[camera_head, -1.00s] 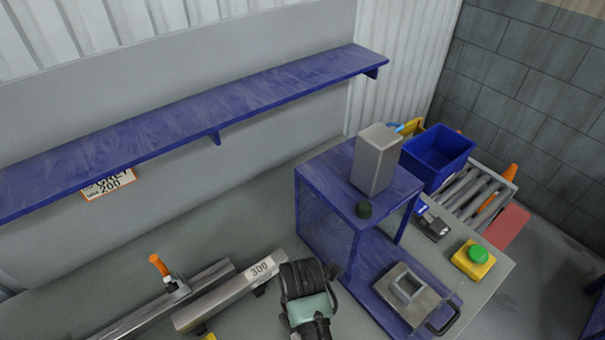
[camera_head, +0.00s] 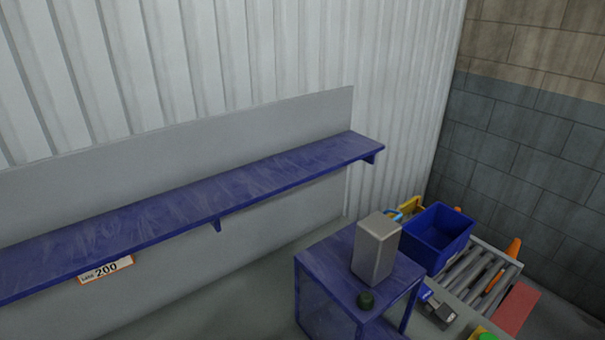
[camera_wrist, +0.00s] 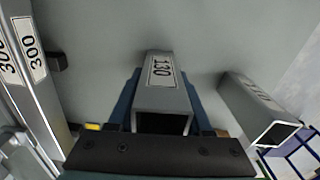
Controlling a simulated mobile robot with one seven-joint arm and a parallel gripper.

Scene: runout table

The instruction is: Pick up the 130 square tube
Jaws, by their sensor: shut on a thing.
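The 130 square tube (camera_wrist: 162,98) is a grey hollow tube with a white label reading 130, in the middle of the wrist view. Its open end faces the camera. My gripper (camera_wrist: 160,108) is shut on it, with a blue finger along each side. Whether the tube touches the grey surface beyond it I cannot tell. Neither the tube nor my gripper shows in the head view.
A second grey tube (camera_wrist: 255,108) lies close to the right. A 300-labelled bar (camera_wrist: 34,70) runs along the left. In the head view, a blue frame (camera_head: 325,270) carries a grey block (camera_head: 376,248), and a long blue shelf (camera_head: 190,205) crosses the wall.

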